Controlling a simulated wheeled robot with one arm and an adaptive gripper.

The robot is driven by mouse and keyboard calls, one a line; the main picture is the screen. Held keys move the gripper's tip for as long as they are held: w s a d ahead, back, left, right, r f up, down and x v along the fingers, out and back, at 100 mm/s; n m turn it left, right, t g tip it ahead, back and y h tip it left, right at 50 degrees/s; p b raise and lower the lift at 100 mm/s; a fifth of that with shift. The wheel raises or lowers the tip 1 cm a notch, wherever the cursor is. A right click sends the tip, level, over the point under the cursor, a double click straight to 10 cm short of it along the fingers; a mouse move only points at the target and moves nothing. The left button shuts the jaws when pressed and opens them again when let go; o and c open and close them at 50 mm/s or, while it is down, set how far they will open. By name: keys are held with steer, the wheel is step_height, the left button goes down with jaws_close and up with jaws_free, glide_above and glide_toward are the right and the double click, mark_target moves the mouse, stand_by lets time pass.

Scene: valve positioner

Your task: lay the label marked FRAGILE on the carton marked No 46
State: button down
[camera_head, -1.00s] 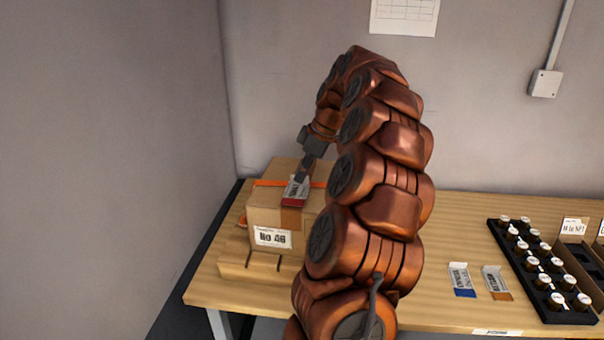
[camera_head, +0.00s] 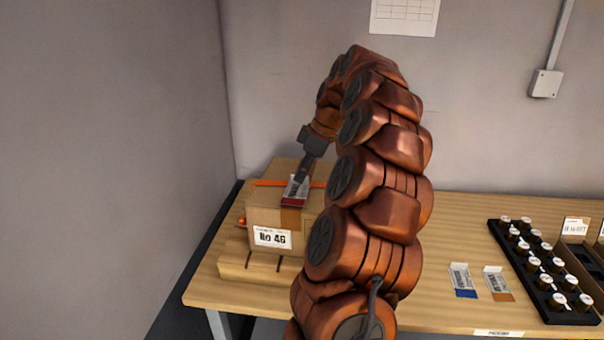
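The carton marked No 46 (camera_head: 263,215) stands on a wooden base on the left of the table, with a brown tape strip down its front and an orange band across its top. A white label with a red edge (camera_head: 295,190) is at the carton's top; its print is too small to read. My gripper (camera_head: 300,180) is at this label, its fingers pointing down onto it. I cannot tell whether the fingers grip the label or whether it lies flat on the carton. My arm hides the carton's right side.
Two more labels, one blue-edged (camera_head: 462,281) and one orange-edged (camera_head: 497,284), lie on the table (camera_head: 440,312) at the right. A black rack (camera_head: 541,272) of white-capped bottles stands beside them. A wall is close at left.

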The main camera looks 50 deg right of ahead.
steer(key=shift+f+b, duration=0.25)
steer(key=shift+b, duration=0.1)
steer(key=c, duration=1.9)
jaws_free()
steer(key=o, duration=0.7)
steer(key=shift+c, duration=0.2)
steer(key=shift+r, duration=0.15)
steer(key=v, duration=0.7)
steer(key=shift+s+d+r, duration=0.1)
steer(key=shift+r, duration=0.05)
